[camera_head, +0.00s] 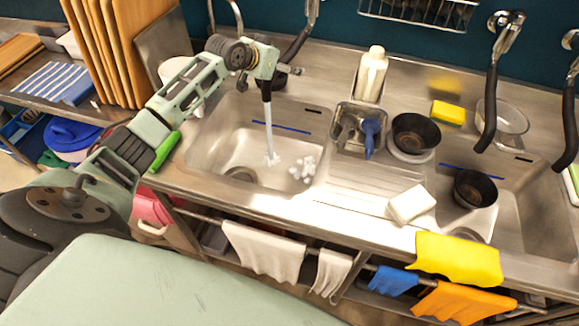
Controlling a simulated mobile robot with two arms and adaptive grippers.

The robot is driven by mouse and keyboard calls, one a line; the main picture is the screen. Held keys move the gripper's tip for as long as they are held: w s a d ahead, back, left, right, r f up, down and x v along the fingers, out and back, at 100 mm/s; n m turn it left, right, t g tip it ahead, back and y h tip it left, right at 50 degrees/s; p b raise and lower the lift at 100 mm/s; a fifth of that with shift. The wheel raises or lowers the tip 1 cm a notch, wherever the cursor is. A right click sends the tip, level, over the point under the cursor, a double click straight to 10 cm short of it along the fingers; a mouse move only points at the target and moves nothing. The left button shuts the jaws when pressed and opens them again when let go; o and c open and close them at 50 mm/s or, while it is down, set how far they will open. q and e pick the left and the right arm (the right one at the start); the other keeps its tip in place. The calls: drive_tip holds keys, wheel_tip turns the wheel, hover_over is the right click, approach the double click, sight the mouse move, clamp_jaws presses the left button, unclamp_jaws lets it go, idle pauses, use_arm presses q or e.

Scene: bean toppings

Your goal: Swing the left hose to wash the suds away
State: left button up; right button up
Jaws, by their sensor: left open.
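My left gripper (264,68) is over the left sink basin (215,140), at the hose. The left hose (298,45) is black and hangs from a metal tap fitting behind the basin. Its black nozzle (266,91) points down just below my gripper, and white water (269,130) runs from it to the basin floor. My gripper partly hides the hose, and I cannot tell whether its fingers touch it. White suds (303,169) lie in a small clump on the basin floor, right of where the water lands. My right gripper is not in view.
A utensil holder (347,138), a dark bowl (416,133) and a white bottle (371,74) stand right of the basin. A white block (411,204) lies on the drainboard. Another black hose (487,110) hangs over the right sink. Cutting boards (125,50) stand at the left.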

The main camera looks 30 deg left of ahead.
use_arm(q)
drive_tip(key=d+p, duration=0.4)
drive_tip(key=d, duration=0.3)
drive_tip(key=shift+w, duration=0.3)
idle(0.4)
drive_tip(key=shift+w+d+p, duration=0.5)
drive_tip(key=shift+w+d, duration=0.25)
drive_tip(key=shift+d, duration=1.25)
drive_tip(key=p+v, duration=0.4)
drive_tip(key=v, duration=0.5)
